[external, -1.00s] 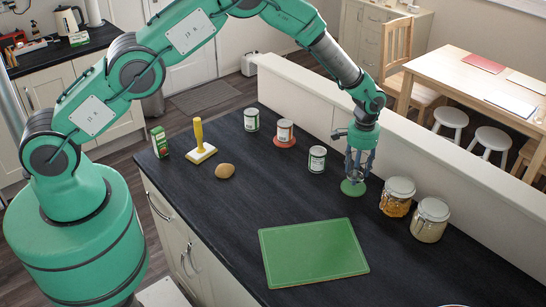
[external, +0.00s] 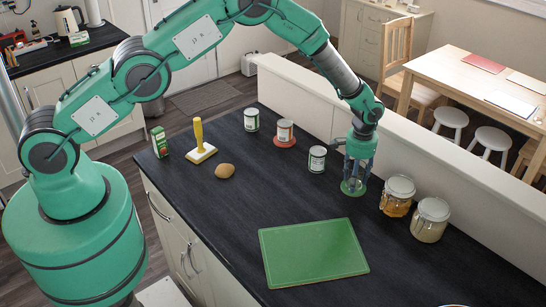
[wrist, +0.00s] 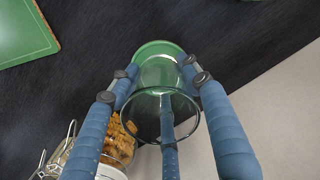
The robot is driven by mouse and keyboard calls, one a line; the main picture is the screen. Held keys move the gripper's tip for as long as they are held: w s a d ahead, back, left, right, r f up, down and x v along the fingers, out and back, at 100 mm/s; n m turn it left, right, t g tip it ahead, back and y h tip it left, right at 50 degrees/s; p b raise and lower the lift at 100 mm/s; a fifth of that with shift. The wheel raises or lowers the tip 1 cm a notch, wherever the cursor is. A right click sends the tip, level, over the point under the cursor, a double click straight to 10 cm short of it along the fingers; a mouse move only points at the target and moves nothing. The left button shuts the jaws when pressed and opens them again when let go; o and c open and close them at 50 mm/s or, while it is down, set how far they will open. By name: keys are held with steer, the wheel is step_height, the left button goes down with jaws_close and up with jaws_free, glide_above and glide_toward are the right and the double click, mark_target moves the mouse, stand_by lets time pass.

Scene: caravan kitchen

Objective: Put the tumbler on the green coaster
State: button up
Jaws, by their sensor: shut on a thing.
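The clear glass tumbler (wrist: 161,102) is upright between the blue fingers of my gripper (external: 356,171), which is shut on it. In the wrist view my gripper (wrist: 158,84) has its fingers around the glass. The round green coaster (external: 353,188) lies on the dark counter under the tumbler. It also shows in the wrist view (wrist: 158,48), its far part visible past the glass. The tumbler's base is over the coaster, at or very close to its surface; I cannot tell whether they touch.
Two lidded glass jars (external: 397,196) (external: 430,220) stand close to the right of my gripper. A labelled can (external: 317,159) stands to its left. The low white wall (external: 420,150) runs behind. A green board (external: 313,253) lies in front, with bare counter between.

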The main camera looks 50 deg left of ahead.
steer(key=shift+f, duration=0.15)
steer(key=o, duration=1.4)
steer(key=shift+r, duration=0.2)
steer(key=shift+r+b, duration=0.75)
steer(key=shift+r, duration=5.2)
steer(key=shift+r, duration=0.1)
